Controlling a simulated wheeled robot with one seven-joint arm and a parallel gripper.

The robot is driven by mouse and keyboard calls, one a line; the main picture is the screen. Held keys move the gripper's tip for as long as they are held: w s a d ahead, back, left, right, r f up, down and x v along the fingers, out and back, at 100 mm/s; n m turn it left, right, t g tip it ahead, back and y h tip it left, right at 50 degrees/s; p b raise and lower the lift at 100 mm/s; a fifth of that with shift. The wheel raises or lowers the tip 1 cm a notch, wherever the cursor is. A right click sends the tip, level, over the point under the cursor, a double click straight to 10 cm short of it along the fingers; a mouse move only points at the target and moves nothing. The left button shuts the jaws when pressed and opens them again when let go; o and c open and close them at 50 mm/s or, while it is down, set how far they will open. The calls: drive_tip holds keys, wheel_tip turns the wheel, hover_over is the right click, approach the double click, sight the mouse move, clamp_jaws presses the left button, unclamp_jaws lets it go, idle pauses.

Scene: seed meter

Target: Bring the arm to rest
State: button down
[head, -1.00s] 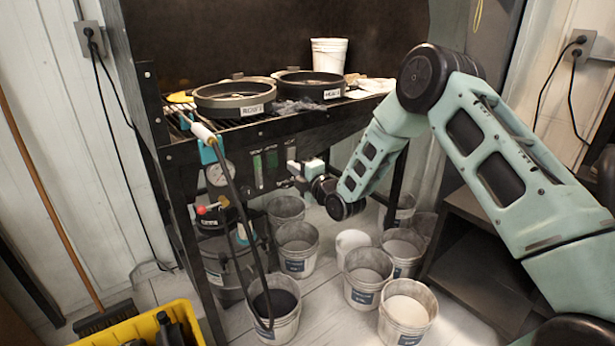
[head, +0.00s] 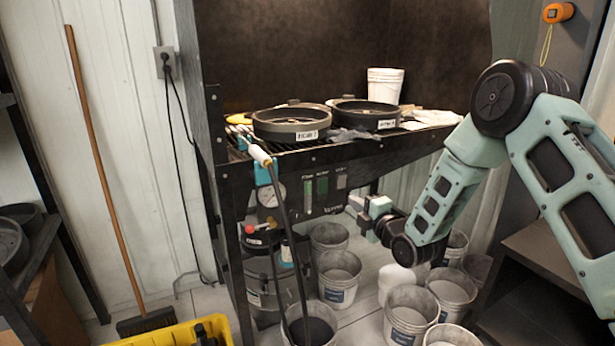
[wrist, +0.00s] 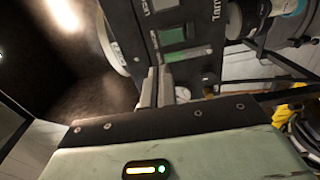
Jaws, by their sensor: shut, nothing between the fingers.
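My gripper (head: 358,207) is at the front of the black bench, just right of the panel with the gauges, with my teal arm reaching in from the right. In the wrist view my gripper (wrist: 158,82) has its two grey fingers together, with nothing between them. The control panel (head: 325,190) with green and white windows is on the bench front. In the wrist view the panel (wrist: 180,45) lies behind the fingertips; I cannot tell whether they touch it.
The bench (head: 400,142) carries two dark round pans and a white bucket (head: 384,85). Several buckets stand on the floor under and before it. A hose hangs at the bench's left corner. A yellow crate (head: 175,335) and a broom (head: 100,180) are at the left. Dark shelves (head: 545,255) stand at the right.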

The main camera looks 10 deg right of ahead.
drive_tip(key=s+a+r+m+g+p, duration=0.25)
drive_tip(key=s+a+r+g, duration=0.2)
drive_tip(key=s+a, duration=0.3)
drive_tip(key=s+a+r+m+g+p, duration=0.2)
drive_tip(key=s+a+r+m+g, duration=0.3)
drive_tip(key=s, duration=0.4)
drive_tip(key=s+d+r+m+g+h+p, duration=0.1)
drive_tip(key=s+r+m+g+h+p, duration=0.1)
drive_tip(key=s, duration=1.2)
drive_tip(key=s+d+r+m+g+h+p, duration=0.1)
drive_tip(key=s+g, duration=0.5)
drive_tip(key=s, duration=0.9)
wheel_tip(320, 180, up, 2)
drive_tip(key=m+h+p, duration=0.1)
drive_tip(key=m+h, duration=0.1)
drive_tip(key=m, duration=0.1)
drive_tip(key=shift+s+d+r, duration=0.15)
drive_tip(key=shift+s+r, duration=0.1)
drive_tip(key=shift+w+m, duration=0.15)
drive_tip(key=shift+m, duration=0.1)
